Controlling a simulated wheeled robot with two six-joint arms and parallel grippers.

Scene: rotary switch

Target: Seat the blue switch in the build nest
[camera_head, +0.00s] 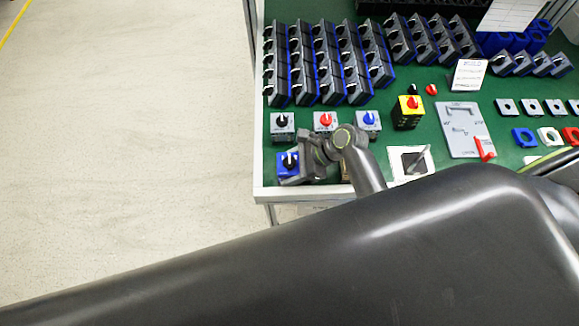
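A blue box (286,168) with a black knob sits at the table's front left corner. My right gripper (301,165) is right beside its right side; whether the fingers touch or grip it I cannot tell. Behind stand grey boxes with a black knob (282,121), a red knob (325,119) and a blue knob (369,120). Which one the task calls the blue switch is not certain. A white square with a dark centre (399,176) lies at the front edge, and a grey plate (459,118) with cut shapes lies further right; either may be the nest. My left gripper is not in view.
Rows of grey and blue parts (328,62) fill the back of the green table (441,81). A yellow box with a red knob (408,112) stands mid-table. Loose blue, white and red pieces (523,137) lie at right. The floor at left is clear.

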